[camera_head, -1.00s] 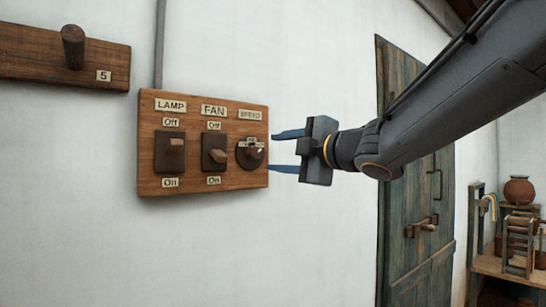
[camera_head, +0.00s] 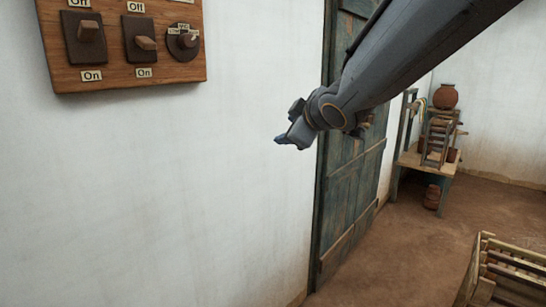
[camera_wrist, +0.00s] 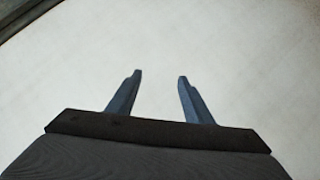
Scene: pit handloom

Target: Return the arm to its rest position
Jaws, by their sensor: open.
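My gripper (camera_head: 283,140) is at the middle of the head view, in front of the white wall and left of the door. It points left and stands apart from everything near it. In the wrist view my gripper (camera_wrist: 158,78) shows two blue fingers spread apart with nothing between them. A wooden switch board (camera_head: 130,75) hangs on the wall at the upper left, well away from my gripper. It carries two brown switches and a round knob (camera_head: 184,42). The top of the board is cut off by the picture's edge.
A dark green wooden door (camera_head: 348,200) is behind my arm. A shelf table (camera_head: 425,165) with a clay pot (camera_head: 445,96) stands beyond it. A slatted wooden frame (camera_head: 515,265) is at the lower right. The brown floor (camera_head: 410,245) between them is mostly clear.

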